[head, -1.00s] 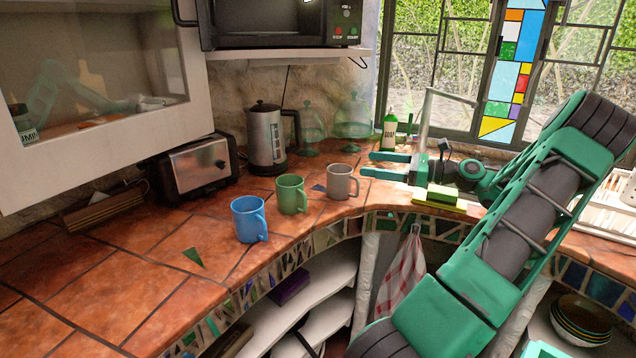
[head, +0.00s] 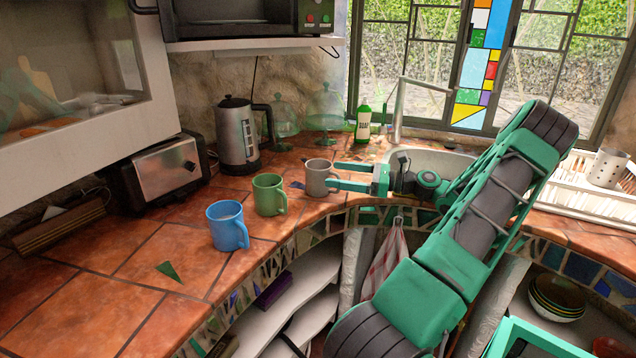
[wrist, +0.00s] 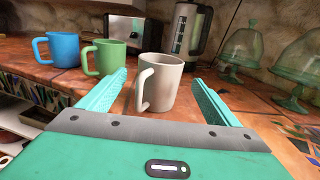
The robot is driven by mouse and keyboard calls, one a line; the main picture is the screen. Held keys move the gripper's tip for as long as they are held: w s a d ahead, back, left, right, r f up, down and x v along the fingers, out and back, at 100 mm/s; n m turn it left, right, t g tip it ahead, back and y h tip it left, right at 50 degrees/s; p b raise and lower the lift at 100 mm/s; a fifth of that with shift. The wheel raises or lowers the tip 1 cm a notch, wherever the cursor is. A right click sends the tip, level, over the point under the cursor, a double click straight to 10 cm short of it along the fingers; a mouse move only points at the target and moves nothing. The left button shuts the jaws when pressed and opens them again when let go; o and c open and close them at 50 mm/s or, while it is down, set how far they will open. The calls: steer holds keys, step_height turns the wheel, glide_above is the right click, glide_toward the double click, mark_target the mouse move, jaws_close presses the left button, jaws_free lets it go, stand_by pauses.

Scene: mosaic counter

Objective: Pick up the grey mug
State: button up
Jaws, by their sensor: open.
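The grey mug (head: 319,177) stands upright on the tiled counter, at the right end of a row of mugs. In the wrist view the grey mug (wrist: 160,82) sits between and just ahead of my gripper's fingers, its handle to the left. My gripper (head: 335,176) is open, its fingers reaching left to the mug in the head view. In the wrist view my gripper (wrist: 158,88) shows a finger on each side of the mug, with gaps and nothing held. Part of the mug's right side is hidden by a finger in the head view.
A green mug (head: 268,195) and a blue mug (head: 227,225) stand to the left of the grey mug. A kettle (head: 236,137), a toaster (head: 163,172) and glass domes (head: 325,108) stand behind. The counter's front edge runs close by the mugs.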

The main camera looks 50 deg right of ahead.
mark_target(320, 171)
steer(key=shift+x, duration=3.15)
steer(key=c, duration=1.5)
